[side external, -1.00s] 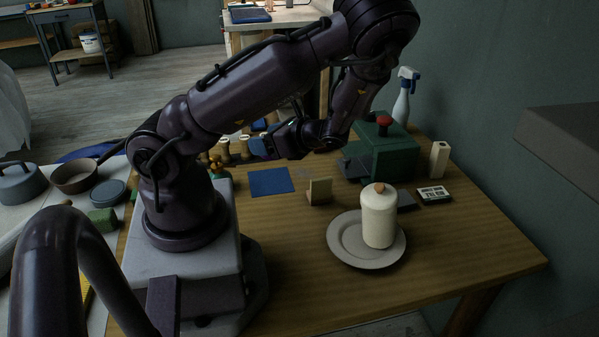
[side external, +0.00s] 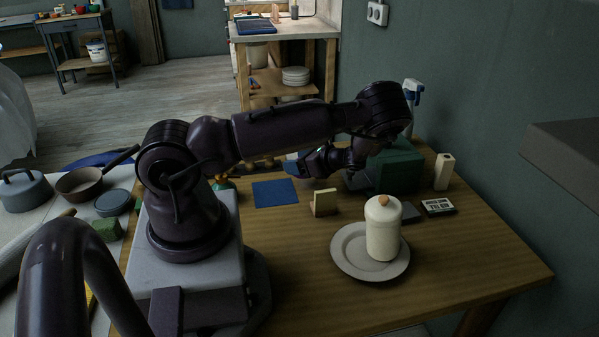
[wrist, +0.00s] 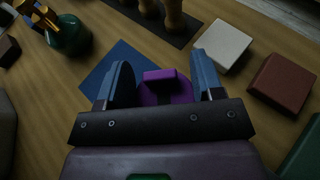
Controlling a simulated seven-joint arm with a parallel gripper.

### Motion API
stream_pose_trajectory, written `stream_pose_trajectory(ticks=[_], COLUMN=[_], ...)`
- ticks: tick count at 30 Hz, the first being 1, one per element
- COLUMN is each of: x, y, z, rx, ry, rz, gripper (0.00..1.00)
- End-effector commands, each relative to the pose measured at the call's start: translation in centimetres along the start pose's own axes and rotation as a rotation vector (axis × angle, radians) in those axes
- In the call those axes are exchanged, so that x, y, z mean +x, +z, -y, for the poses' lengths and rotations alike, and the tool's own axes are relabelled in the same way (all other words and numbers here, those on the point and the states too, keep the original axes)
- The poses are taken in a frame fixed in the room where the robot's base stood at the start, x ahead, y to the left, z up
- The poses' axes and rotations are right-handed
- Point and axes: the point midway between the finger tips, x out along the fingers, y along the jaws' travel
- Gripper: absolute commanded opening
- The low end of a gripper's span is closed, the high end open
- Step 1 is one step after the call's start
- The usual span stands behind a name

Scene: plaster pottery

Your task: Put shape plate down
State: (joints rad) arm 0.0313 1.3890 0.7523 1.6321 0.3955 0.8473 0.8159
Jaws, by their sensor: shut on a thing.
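In the wrist view my gripper (wrist: 163,68) has its two blue fingers on either side of a purple piece (wrist: 165,88) with a raised bar on top. This appears to be the shape plate, and the jaws are shut on it. Its lower part is hidden by the gripper body. A flat blue square (wrist: 118,68) lies on the table behind and left of it in this view. In the side view my gripper (side external: 300,166) is low over the table, right of the blue square (side external: 275,193). The held piece cannot be made out there. I cannot tell whether it touches the table.
A cream block (side external: 324,202) stands near the gripper. A grey plate (side external: 345,262) holds a lidded jar (side external: 383,230). A green box (side external: 400,168) stands behind. The wrist view shows a white tile (wrist: 222,46), a red-brown block (wrist: 282,84) and a green tool pot (wrist: 68,35).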

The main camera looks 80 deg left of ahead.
Motion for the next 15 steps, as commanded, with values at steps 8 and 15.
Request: stream_pose_trajectory(ticks=[8, 15], x=[1.4, 1.5], y=[-3.1, -3.4], z=[0.5, 0.5], rx=[0.002, -0.001], ry=[0.001, 0.001], rz=[0.001, -0.001], gripper=[0.38, 0.38])
